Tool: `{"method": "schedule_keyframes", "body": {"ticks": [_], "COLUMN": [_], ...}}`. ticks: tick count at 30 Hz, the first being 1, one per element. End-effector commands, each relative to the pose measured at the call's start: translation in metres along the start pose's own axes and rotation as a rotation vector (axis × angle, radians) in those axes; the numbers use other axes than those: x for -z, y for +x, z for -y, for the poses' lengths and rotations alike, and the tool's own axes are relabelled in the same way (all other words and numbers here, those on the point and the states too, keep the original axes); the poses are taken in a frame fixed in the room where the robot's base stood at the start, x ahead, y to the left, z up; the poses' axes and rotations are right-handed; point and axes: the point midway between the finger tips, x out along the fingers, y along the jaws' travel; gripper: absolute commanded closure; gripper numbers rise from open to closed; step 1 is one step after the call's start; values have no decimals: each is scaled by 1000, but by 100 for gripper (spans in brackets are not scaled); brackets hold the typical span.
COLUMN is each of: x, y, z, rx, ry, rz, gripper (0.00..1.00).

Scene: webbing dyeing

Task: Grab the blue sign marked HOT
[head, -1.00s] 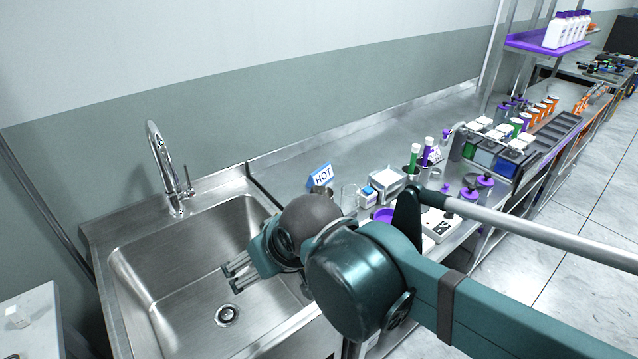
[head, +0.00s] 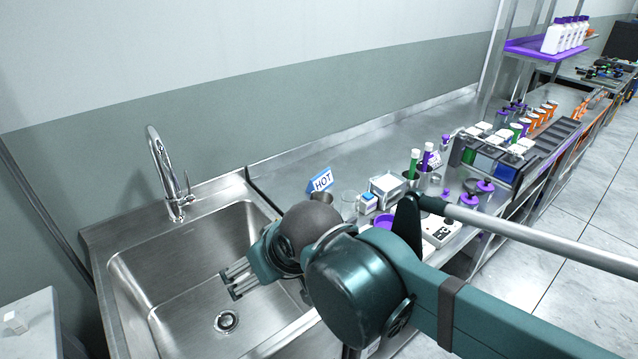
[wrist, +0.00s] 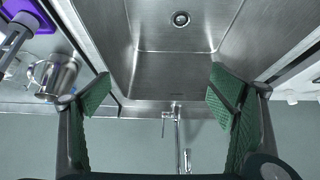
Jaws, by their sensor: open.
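The blue-and-white sign marked HOT (head: 321,180) stands tilted on the steel counter, just right of the sink, in the head view. I cannot make it out in the wrist view. My gripper (head: 236,279) is over the sink basin, left of and nearer than the sign, and apart from it. In the wrist view my gripper (wrist: 158,92) has its green-padded fingers spread wide with nothing between them.
The sink (head: 150,262) has a tall faucet (head: 170,175) at its back. The counter behind is clear.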

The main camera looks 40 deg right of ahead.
Motion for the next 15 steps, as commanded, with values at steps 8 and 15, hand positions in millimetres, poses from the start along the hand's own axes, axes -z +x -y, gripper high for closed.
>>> {"method": "schedule_keyframes", "body": {"ticks": [8, 15], "x": [1, 14], "y": [0, -2], "z": [0, -6], "rx": [0, -3], "ry": [0, -4], "rz": [0, 10], "gripper": [16, 16]}}
